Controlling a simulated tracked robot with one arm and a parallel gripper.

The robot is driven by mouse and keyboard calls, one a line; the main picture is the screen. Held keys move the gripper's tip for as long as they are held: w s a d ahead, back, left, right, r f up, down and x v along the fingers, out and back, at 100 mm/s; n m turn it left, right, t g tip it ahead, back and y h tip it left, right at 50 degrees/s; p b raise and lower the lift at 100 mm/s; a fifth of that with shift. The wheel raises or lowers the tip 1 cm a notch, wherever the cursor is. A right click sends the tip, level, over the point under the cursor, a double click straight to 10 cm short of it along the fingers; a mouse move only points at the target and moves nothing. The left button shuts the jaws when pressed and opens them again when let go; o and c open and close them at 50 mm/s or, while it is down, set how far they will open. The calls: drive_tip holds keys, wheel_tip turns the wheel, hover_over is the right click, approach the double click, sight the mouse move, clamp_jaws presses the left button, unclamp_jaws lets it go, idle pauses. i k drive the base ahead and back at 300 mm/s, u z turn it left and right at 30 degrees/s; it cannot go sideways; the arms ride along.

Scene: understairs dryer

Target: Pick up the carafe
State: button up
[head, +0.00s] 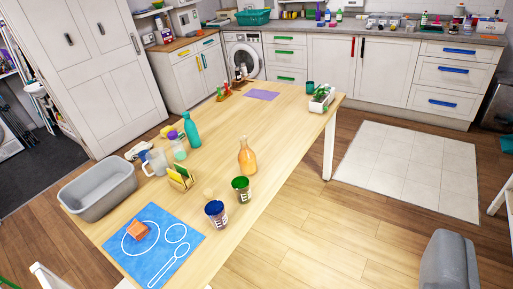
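An orange carafe-shaped bottle (247,158) with a narrow neck stands upright on the wooden table (262,128), near its right long edge. It looks like the carafe. A clear jug with a handle (156,162) also stands on the table, further left. My gripper is not in view.
A teal bottle (191,131), a grey tub (98,191) and a blue mat (187,239) are also on the table. Wooden floor (300,225) is open on the right.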

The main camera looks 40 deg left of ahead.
sight(246, 158)
drive_tip(key=z, duration=0.1)
drive_tip(key=i, duration=0.75)
drive_tip(key=u, duration=1.65)
drive_tip(key=i, duration=0.55)
drive_tip(key=z, duration=0.35)
